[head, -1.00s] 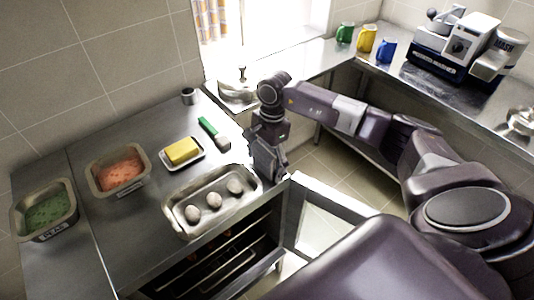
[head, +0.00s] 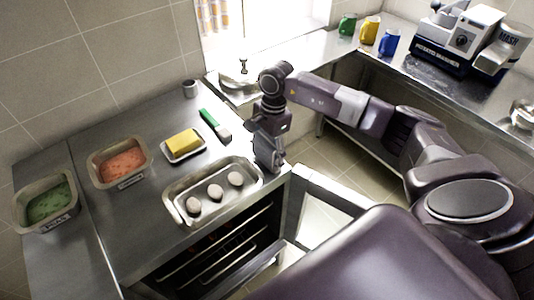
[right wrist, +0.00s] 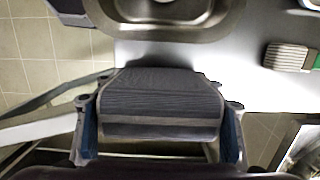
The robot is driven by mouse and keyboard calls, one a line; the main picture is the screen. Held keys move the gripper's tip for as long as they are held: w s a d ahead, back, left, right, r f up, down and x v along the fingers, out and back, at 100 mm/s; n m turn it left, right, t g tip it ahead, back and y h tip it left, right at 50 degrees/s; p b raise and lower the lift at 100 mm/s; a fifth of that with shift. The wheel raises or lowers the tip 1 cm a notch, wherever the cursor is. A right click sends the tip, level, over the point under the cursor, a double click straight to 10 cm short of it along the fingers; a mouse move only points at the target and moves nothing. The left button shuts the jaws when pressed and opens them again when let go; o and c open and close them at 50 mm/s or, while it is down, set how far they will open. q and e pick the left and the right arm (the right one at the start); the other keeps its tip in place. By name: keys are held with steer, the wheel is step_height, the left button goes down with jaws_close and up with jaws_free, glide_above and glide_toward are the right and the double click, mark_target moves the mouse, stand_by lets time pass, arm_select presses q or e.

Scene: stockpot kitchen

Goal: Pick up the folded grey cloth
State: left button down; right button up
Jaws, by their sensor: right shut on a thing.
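The folded grey cloth (right wrist: 160,98) shows in the right wrist view, dark grey with fine ribbing and a paler band near its lower edge. It lies between the two blue-padded fingers of my right gripper (right wrist: 160,138), which is shut on it. In the head view my right gripper (head: 270,165) points down at the counter's front edge, just right of the metal tray. I cannot make out the cloth in the head view. My left gripper is not in view.
A green-handled brush (head: 213,124), yellow block (head: 182,141) and two food pans stand farther left. An oven with racks (head: 225,245) is below, its door (head: 325,215) open.

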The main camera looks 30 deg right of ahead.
step_height(320, 180, up, 20)
steer(key=b, duration=0.4)
steer(key=shift+f, duration=0.15)
